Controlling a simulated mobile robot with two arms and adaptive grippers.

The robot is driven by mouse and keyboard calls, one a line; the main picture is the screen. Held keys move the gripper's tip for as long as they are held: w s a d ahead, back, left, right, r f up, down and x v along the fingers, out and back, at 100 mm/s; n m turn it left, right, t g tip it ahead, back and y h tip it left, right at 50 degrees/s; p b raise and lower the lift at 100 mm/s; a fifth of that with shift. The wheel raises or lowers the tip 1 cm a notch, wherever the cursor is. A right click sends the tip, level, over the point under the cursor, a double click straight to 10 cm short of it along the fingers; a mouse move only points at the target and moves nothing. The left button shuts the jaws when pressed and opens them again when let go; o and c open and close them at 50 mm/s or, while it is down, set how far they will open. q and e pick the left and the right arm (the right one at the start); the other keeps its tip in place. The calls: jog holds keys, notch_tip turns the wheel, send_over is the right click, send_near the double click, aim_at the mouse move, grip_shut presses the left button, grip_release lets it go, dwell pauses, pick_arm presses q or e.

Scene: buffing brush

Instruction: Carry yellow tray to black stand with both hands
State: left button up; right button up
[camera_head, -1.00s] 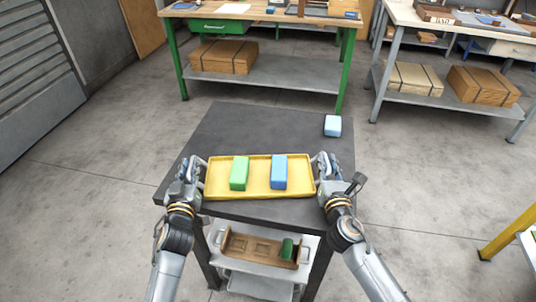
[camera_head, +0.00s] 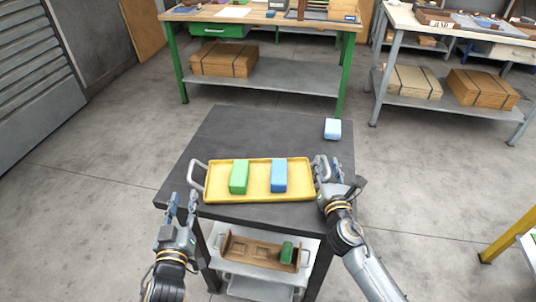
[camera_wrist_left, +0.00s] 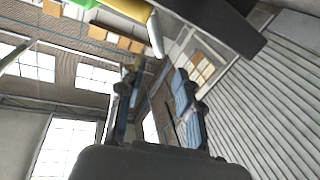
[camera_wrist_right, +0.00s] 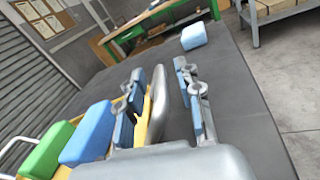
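The yellow tray (camera_head: 258,195) lies flat on the black stand (camera_head: 240,128), near its front edge. A green block (camera_head: 239,176) and a blue block (camera_head: 279,175) stand in it; both also show in the right wrist view. My left gripper (camera_head: 182,207) is open and empty, apart from the tray's left handle (camera_head: 197,174), toward the lower left. In the left wrist view its fingers (camera_wrist_left: 155,100) have nothing between them. My right gripper (camera_wrist_right: 160,100) is open, with its fingers on either side of the right handle (camera_wrist_right: 166,95); clear gaps show.
A pale blue block (camera_head: 332,128) sits at the stand's right edge. A wooden box (camera_head: 258,250) with a green block is on the shelf below. A green-legged workbench (camera_head: 265,70) stands behind, and a grey-legged one (camera_head: 440,100) at the back right. Open floor lies between.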

jog(key=shift+s, duration=0.1)
pick_arm(q)
jog(key=shift+s, duration=0.65)
pick_arm(e)
jog(key=s, duration=1.2)
pick_arm(q)
jog(key=shift+r, duration=0.1)
pick_arm(e)
jog(key=shift+w, duration=0.1)
